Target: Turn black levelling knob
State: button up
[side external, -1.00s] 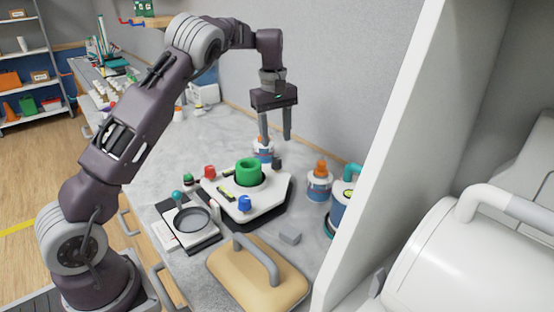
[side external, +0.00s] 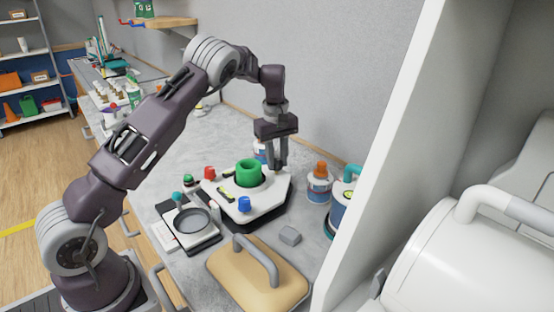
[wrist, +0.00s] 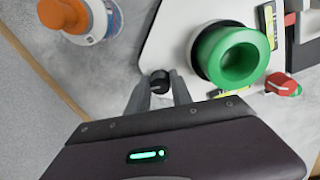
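The black levelling knob (wrist: 160,82) sits at a corner of the white levelling base (side external: 267,196), beside the green ring-shaped part (wrist: 232,56). My gripper (wrist: 159,86) points down over that corner, with one finger on each side of the knob. In the wrist view the knob fills the narrow gap between the fingertips, and the fingers look closed on its sides. In the side view my gripper (side external: 277,166) hides the knob. The red knob (side external: 209,172) and the blue knob (side external: 244,204) stand at other corners of the base.
The wall is behind.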

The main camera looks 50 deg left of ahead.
grip_shut()
jog(key=shift+a+m, duration=0.1)
jog(key=shift+m, duration=3.1)
jog(key=shift+r, duration=0.1)
jog(key=o, duration=1)
grip_release()
jog(key=shift+o, duration=0.2)
notch_tip(320, 180, up, 7)
jog(key=shift+s+a, duration=0.1)
jog(key=shift+s, duration=0.05)
